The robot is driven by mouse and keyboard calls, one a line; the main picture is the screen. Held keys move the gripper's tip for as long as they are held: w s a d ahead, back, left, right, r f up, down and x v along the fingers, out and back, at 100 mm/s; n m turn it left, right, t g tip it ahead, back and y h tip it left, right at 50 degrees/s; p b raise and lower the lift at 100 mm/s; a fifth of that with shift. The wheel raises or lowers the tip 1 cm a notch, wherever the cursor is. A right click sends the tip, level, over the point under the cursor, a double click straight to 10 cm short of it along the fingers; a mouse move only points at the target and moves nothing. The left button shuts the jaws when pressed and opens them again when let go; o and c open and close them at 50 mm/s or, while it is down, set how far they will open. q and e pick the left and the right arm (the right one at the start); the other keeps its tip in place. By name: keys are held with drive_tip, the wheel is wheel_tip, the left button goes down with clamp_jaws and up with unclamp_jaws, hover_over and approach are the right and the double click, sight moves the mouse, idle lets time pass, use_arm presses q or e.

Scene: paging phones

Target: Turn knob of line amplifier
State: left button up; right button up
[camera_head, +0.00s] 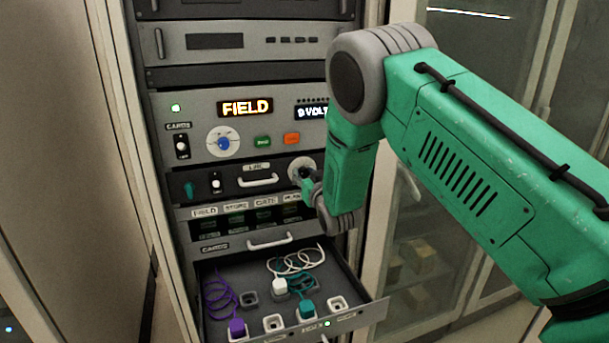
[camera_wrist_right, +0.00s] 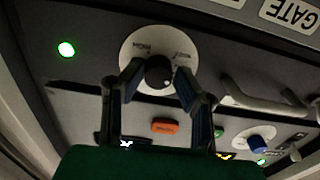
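The line amplifier panel (camera_head: 233,182) is a dark rack unit with a small label, a handle and switches. Its knob (camera_wrist_right: 159,73) is black, with a pale pointer mark, on a round white dial (camera_wrist_right: 150,43). In the head view the white dial (camera_head: 298,166) shows at the panel's right end, partly covered by my gripper. My right gripper (camera_head: 309,186) is at the knob; in the wrist view its two fingers (camera_wrist_right: 159,76) stand either side of the knob, with small gaps apparent. Exact contact is hard to tell. My left gripper is out of view.
Above is a grey unit with a lit FIELD display (camera_head: 245,107) and a blue knob (camera_head: 223,143). Below, an open drawer (camera_head: 360,314) holds plugs and coiled purple, white and teal cords. My right arm covers the rack's right side.

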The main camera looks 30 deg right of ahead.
clamp_jaws()
drive_tip(key=shift+d, duration=0.1)
drive_tip(key=n+b, duration=0.3)
drive_tip(key=n, duration=0.3)
drive_tip(key=shift+f+b, duration=0.2)
drive_tip(key=shift+b, duration=0.15)
drive_tip(key=n+b, duration=0.3)
drive_tip(key=n, duration=0.3)
drive_tip(key=shift+f, duration=0.1)
drive_tip(key=o, duration=0.6)
unclamp_jaws()
drive_tip(key=shift+o, duration=0.2)
